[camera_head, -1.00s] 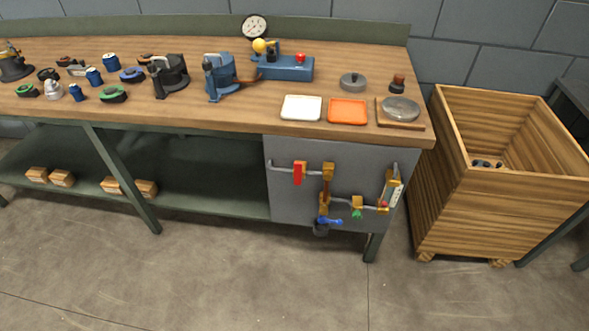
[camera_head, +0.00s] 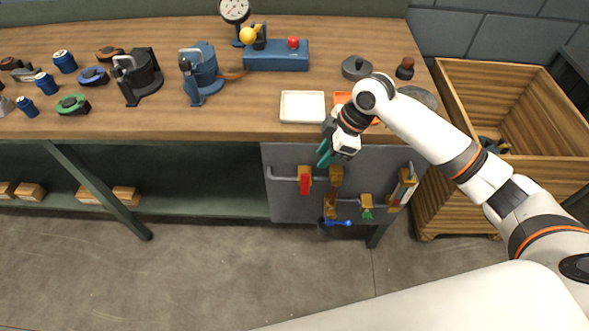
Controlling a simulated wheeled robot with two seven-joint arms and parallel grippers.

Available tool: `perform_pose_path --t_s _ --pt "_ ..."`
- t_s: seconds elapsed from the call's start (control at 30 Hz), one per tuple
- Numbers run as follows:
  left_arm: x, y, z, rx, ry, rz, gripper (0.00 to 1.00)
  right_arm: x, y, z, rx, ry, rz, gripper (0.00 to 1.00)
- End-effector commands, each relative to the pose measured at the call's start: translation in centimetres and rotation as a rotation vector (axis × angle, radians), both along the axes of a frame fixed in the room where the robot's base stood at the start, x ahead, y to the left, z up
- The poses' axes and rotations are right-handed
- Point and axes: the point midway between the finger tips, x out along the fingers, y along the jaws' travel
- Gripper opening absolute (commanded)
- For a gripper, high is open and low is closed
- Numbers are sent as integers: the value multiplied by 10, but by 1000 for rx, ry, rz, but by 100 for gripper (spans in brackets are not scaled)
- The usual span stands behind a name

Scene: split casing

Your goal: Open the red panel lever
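The grey panel (camera_head: 290,208) hangs below the front edge of the workbench. The red lever (camera_head: 305,183) hangs down on a grey pipe near the panel's upper left. My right gripper (camera_head: 324,158) has teal fingers and is above and to the right of the red lever, apart from it, near the bench edge. The gap between its fingers is too small to judge. A blue lever (camera_head: 338,223) and a green handle (camera_head: 367,214) sit lower on the panel's pipes. My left gripper is not in view.
A white tray (camera_head: 302,107) and a partly hidden orange tray (camera_head: 341,98) lie on the workbench (camera_head: 230,123) above the panel. A wooden crate (camera_head: 437,206) stands at the right, partly behind my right arm. The floor in front of the panel is open.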

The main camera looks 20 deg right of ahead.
Motion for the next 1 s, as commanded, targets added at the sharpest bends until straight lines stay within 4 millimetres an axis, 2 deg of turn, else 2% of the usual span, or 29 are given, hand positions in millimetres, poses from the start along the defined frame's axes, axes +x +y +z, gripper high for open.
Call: perform_pose_path --t_s 0.17,0.4,0.6,0.8,1.0 --pt "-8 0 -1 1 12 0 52 1 8 -18 2 6 5 29" --pt "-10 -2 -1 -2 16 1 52 6 26 -63 2 7 2 29" --pt "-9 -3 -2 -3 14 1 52 10 38 -94 2 3 2 29" --pt "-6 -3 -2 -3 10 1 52 12 43 -108 1 2 0 29" --pt "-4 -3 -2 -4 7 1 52 12 44 -110 0 1 0 29"
